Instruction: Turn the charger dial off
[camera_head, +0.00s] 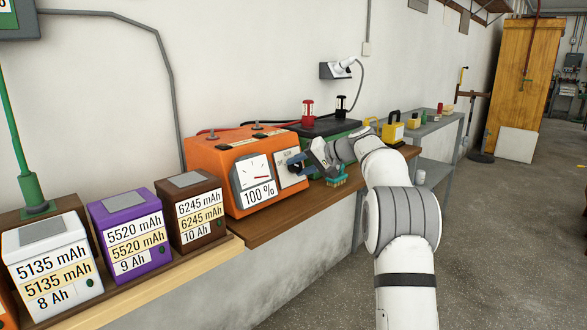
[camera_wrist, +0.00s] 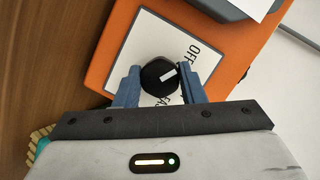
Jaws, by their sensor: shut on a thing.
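The orange charger (camera_head: 215,165) stands on the wooden shelf against the wall. Its gauge (camera_head: 254,172) has a red needle and a "100 %" label below. In the wrist view the charger's front (camera_wrist: 112,52) shows a white plate (camera_wrist: 147,35) with the word "OFF" and part of another word. The black round dial (camera_wrist: 159,75) with a white pointer mark sits on this plate. My gripper (camera_wrist: 160,88) is shut on the dial, with one blue finger on each side.
A brush (camera_head: 337,181) lies below my gripper. Brown (camera_head: 192,209), purple (camera_head: 130,236) and white (camera_head: 50,262) battery boxes stand to the left. The floor in front is clear.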

